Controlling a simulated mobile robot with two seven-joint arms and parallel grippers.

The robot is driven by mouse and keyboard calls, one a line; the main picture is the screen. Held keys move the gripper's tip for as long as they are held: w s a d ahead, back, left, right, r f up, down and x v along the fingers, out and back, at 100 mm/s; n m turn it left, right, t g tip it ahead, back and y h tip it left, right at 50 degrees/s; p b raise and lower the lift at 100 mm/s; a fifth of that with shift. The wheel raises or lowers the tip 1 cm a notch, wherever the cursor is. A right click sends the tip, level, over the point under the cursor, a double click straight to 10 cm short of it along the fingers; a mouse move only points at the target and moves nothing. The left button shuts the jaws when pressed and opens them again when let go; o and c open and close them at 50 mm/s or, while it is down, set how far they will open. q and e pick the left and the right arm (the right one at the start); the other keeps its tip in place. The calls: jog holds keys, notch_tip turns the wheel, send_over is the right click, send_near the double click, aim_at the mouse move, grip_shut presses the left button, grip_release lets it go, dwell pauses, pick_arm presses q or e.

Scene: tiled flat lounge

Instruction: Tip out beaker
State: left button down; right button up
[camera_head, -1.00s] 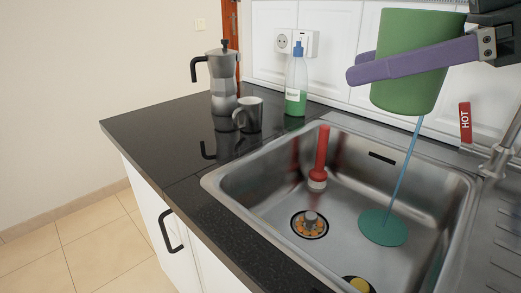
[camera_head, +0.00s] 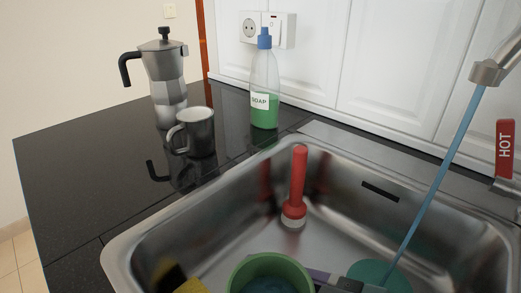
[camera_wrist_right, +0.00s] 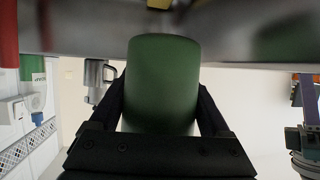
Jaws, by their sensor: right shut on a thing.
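The green beaker (camera_head: 268,268) is low in the sink (camera_head: 130,245) at the bottom edge of the head view, its open mouth facing up toward the camera. Its inside looks dark bluish; I cannot tell how much liquid is in it. My right gripper (camera_wrist_right: 163,98) is shut around the beaker (camera_wrist_right: 163,70), with a finger on each side in the wrist view.
A red-handled brush (camera_head: 298,185) stands in the sink. A yellow sponge (camera_head: 190,286), mug (camera_head: 192,132), moka pot (camera_head: 165,75) and soap bottle (camera_head: 264,90) are left.

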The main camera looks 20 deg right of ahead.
aim_at(265, 289)
jog(key=shift+s+a, duration=0.1)
jog(key=shift+a, duration=0.05)
jog(key=shift+f, duration=0.1)
jog(key=f+b, duration=0.2)
jog(key=b, duration=0.1)
jog(key=d+f+m+b, duration=0.1)
jog(key=shift+w+f+y+b, duration=0.2)
jog(key=shift+f+y+b, duration=0.2)
jog(key=shift+f+b, duration=0.2)
jog(key=shift+b, duration=0.1)
jog(key=shift+w+d+r+m+p, duration=0.1)
jog(key=shift+d+r+m+p, duration=0.05)
jog(key=shift+r+m+p, duration=0.35)
jog(key=shift+w+d+r+m+g+y, duration=0.15)
jog(key=shift+w+d+r+m+y, duration=0.05)
jog(key=shift+d+r+m+y, duration=0.25)
jog(key=shift+w+d+r+m+g+y, duration=0.2)
jog(key=shift+d+m+y, duration=0.15)
jog(key=shift+m+y, duration=0.2)
jog(key=shift+w+d+r+m+y+p, duration=0.2)
jog(key=shift+d+r+m+y+p, duration=0.1)
jog(key=shift+d+r+m+p, duration=0.25)
jog(key=shift+d+r+m+y+p, duration=0.1)
jog(key=shift+r+m+y+p, duration=0.35)
jog(key=shift+m, duration=0.4)
jog(key=shift+d+r+m+y+p, duration=0.1)
jog(key=shift+r+m+y+p, duration=0.35)
jog(key=shift+m, duration=0.35)
dwell(0.7)
